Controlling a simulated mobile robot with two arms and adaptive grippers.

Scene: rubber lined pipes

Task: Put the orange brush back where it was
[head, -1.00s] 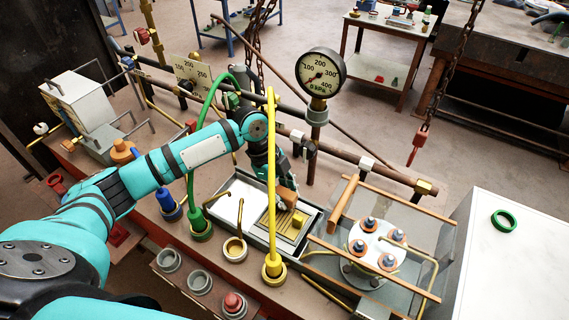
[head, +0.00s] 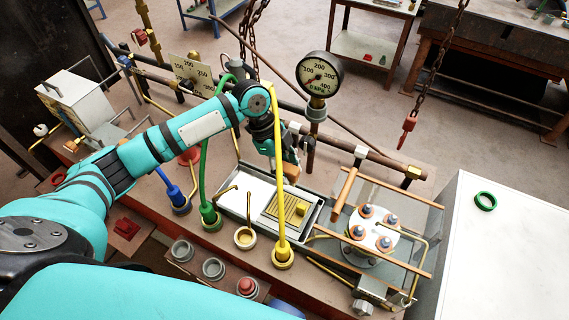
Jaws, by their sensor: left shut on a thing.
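My left gripper (head: 290,162) is shut on an orange-brown piece, which looks like the orange brush (head: 292,173). Only a small part of the brush shows; the fingers and wrist hide the rest. Gripper and brush are over the back edge of a shallow metal tray (head: 235,216); whether the brush touches it I cannot tell. The tray holds a white sheet (head: 252,191), a slatted yellowish rack (head: 283,208) and a small yellow block (head: 302,209). My right gripper is out of view.
A yellow pipe (head: 279,215) stands upright just in front of my gripper. A pressure gauge (head: 320,74) and a horizontal rusty pipe (head: 350,154) are behind it. A clear-walled fixture with orange rails (head: 385,260) stands to the right. A green ring (head: 485,201) lies on a white cabinet.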

